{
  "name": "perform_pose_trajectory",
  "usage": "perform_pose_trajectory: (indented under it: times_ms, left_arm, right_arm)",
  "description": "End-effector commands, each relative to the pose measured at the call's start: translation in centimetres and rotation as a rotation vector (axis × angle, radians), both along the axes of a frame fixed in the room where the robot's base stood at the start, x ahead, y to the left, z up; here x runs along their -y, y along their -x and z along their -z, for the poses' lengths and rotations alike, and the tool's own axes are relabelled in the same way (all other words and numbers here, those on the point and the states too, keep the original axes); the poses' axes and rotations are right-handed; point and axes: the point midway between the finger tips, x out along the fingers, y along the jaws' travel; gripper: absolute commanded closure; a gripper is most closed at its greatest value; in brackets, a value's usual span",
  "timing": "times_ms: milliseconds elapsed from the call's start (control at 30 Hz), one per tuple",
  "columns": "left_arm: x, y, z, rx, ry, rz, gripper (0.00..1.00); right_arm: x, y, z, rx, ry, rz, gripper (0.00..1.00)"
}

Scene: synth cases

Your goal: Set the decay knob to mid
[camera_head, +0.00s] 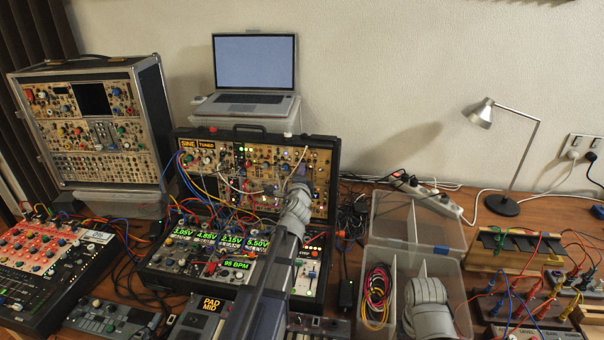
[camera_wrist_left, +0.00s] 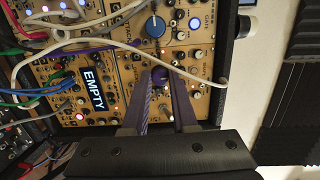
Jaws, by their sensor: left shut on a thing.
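The case with the synth panel (camera_head: 262,172) stands open, its tan modules upright in the lid. My left gripper (camera_head: 300,184) reaches the right part of these modules, and my wrist hides its fingertips in the head view.
A pale patch cable (camera_wrist_left: 120,44) crosses the panel close to my fingers. Several coloured cables (camera_head: 205,200) hang over the lower modules. A laptop (camera_head: 255,65) stands behind the case. Clear bins (camera_head: 455,275) stand to the right, and a desk lamp (camera_head: 503,205) is farther right.

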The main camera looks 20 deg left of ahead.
Motion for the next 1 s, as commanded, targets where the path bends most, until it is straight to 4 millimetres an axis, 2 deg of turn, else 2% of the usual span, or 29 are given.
perform_pose_trajectory:
  times_ms: [267, 300, 567, 867, 1000]
  left_arm:
    - [-0.07, 0.03, 0.02, -0.001, 0.000, -0.002, 1.00]
    - [-0.07, 0.03, 0.02, -0.001, -0.001, -0.002, 0.73]
    - [-0.03, 0.02, 0.01, 0.000, -0.001, -0.001, 0.44]
    - [0.04, 0.14, -0.01, 0.000, -0.001, 0.000, 0.44]
    - [0.35, 1.02, -0.12, -0.001, -0.002, 0.000, 0.44]
  right_arm:
    - [0.00, 0.00, 0.01, 0.000, 0.000, 0.000, 0.44]
    - [0.00, 0.00, 0.01, 0.000, 0.000, 0.000, 0.44]
    - [0.00, 0.00, 0.01, 0.000, 0.000, 0.000, 0.44]
    - [0.00, 0.00, -0.01, 0.000, 0.000, 0.000, 0.44]
    - [0.00, 0.00, -0.12, 0.000, 0.000, 0.000, 0.44]
